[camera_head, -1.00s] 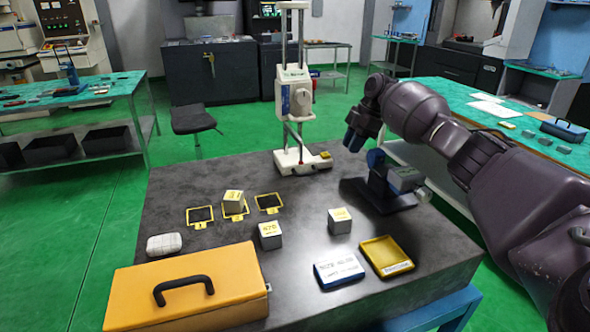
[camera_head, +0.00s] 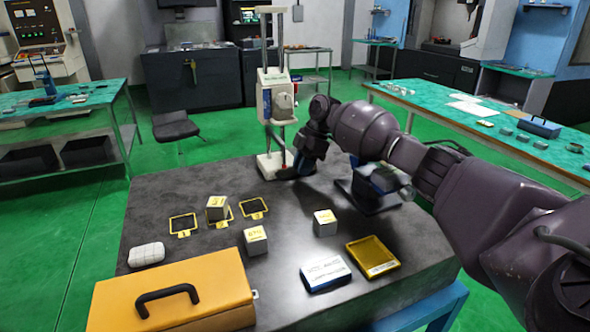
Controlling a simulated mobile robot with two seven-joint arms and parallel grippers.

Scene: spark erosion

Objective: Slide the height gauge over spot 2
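The height gauge (camera_head: 276,90) stands upright at the back of the dark table, with two posts, a white carriage and a pale base. My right gripper (camera_head: 298,168) is low beside the right of the base and covers part of it. Whether it touches the gauge, and whether its fingers are open, I cannot tell. Three yellow-framed dark spots lie left of centre: a left one (camera_head: 182,225), a middle one (camera_head: 229,220) and a right one (camera_head: 254,208). A grey block (camera_head: 216,208) covers part of the middle spot. Spot numbers are too small to read. My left gripper is not in view.
Two more blocks (camera_head: 255,241) (camera_head: 325,223) stand mid-table. A blue-white box (camera_head: 325,273) and a yellow tray (camera_head: 373,257) are at the front right. An orange case (camera_head: 215,290) and a white rounded object (camera_head: 146,254) are at the front left. A dark blue-sided fixture (camera_head: 372,195) stands right of my gripper.

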